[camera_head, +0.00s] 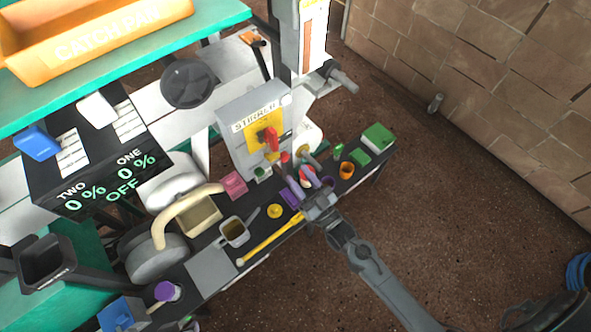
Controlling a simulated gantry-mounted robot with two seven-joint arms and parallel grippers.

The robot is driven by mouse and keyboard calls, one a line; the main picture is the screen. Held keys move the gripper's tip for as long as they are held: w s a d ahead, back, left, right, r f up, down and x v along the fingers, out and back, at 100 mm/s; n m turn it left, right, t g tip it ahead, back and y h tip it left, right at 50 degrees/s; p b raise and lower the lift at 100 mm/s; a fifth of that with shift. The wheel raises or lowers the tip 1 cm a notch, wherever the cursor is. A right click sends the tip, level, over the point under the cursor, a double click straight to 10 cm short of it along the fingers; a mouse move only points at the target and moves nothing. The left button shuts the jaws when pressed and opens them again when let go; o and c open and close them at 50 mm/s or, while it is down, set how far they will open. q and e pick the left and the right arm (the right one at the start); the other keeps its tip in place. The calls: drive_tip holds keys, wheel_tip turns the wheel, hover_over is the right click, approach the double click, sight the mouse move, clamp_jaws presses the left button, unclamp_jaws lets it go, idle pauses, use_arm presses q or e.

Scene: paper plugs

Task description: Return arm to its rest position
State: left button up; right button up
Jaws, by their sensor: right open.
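My right arm (372,272) comes in from the lower right, over the brown floor. Its grey gripper (308,184) is over the front edge of the black bench, below the stirrer box (254,130). The gripper is open. Purple and red pieces show at and around its fingertips, and I cannot tell whether any of them touch it. My left gripper is not in view.
The black bench (215,265) carries a yellow stick (270,240), a small pot (233,232), an orange cup (346,170) and green blocks (378,137). A stone wall (480,65) stands at right.

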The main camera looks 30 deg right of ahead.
idle(0.3)
drive_tip(key=shift+s, duration=0.1)
drive_tip(key=s+d+f+g+h, duration=0.1)
drive_tip(key=s+f+g+h, duration=0.1)
drive_tip(key=s+g, duration=0.75)
drive_tip(key=s+d+f+g+h, duration=0.1)
drive_tip(key=s+d+g+h, duration=0.1)
drive_tip(key=s+g, duration=0.75)
drive_tip(key=w+p+v, duration=0.3)
drive_tip(key=p+v, duration=1.1)
drive_tip(key=w+r+p+v, duration=0.1)
drive_tip(key=w+p+v, duration=0.1)
drive_tip(key=p+v, duration=1.2)
drive_tip(key=shift+w+a+r+t+p, duration=0.3)
drive_tip(key=shift+a+r+p, duration=0.15)
drive_tip(key=shift+r+p, duration=0.25)
drive_tip(key=shift+f, duration=0.1)
